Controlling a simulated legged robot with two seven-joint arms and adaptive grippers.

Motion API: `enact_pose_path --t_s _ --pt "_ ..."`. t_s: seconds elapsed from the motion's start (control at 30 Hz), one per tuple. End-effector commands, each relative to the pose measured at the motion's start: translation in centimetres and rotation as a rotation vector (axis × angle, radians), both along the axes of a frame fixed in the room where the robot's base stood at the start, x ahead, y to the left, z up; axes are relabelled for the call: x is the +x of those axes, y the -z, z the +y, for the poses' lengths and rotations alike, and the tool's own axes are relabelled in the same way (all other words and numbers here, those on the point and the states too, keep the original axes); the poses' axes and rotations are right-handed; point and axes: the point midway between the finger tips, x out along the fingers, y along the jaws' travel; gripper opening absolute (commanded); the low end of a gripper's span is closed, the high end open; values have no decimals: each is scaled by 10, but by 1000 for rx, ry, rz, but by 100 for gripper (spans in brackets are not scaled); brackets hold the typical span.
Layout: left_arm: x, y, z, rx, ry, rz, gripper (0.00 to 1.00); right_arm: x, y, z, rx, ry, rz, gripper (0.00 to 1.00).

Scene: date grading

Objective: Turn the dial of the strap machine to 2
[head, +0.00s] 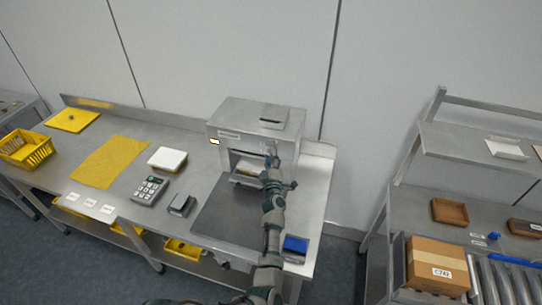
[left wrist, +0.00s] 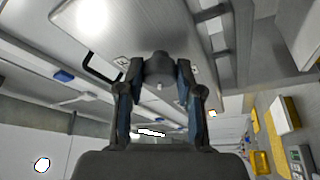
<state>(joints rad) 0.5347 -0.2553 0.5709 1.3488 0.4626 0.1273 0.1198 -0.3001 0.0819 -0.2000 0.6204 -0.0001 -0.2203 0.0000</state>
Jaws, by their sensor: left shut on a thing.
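The strap machine (head: 240,118) is a grey metal box at the back of the steel bench, with an open front slot. My left gripper (head: 271,158) is at the right side of its front and hides the dial in the head view. In the left wrist view, the dial (left wrist: 159,68) is a dark grey round knob on the machine's metal face (left wrist: 110,30). The fingers of my left gripper (left wrist: 158,80) are shut on the dial, one on each side. I cannot read the dial's setting. My right gripper is not in view.
On the bench (head: 210,168) stand a white-topped scale (head: 167,158), a keypad device (head: 149,190), a small grey box (head: 181,204), and a blue-topped box (head: 295,245) by the front right edge. A yellow mat (head: 110,160) lies left. A shelf with a carton (head: 437,265) stands right.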

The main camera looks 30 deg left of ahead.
Motion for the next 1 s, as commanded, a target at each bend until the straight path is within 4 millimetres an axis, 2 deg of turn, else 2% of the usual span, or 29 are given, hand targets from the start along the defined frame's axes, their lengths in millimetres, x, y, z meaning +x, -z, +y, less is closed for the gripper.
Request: enact_pose_path --t_s 0.37,0.4,0.47,0.5,0.83,1.0 --pt "1 4 -2 -7 6 6 1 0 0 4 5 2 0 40" --pt "1 4 -2 -7 6 6 43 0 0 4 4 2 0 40" --pt "1 4 -2 -6 5 6 58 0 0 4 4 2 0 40" --pt "1 3 -2 -6 4 5 61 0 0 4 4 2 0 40" --pt "-4 2 -3 -4 2 2 61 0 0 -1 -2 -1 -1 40" --pt "-25 9 -17 -5 1 3 61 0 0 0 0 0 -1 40"
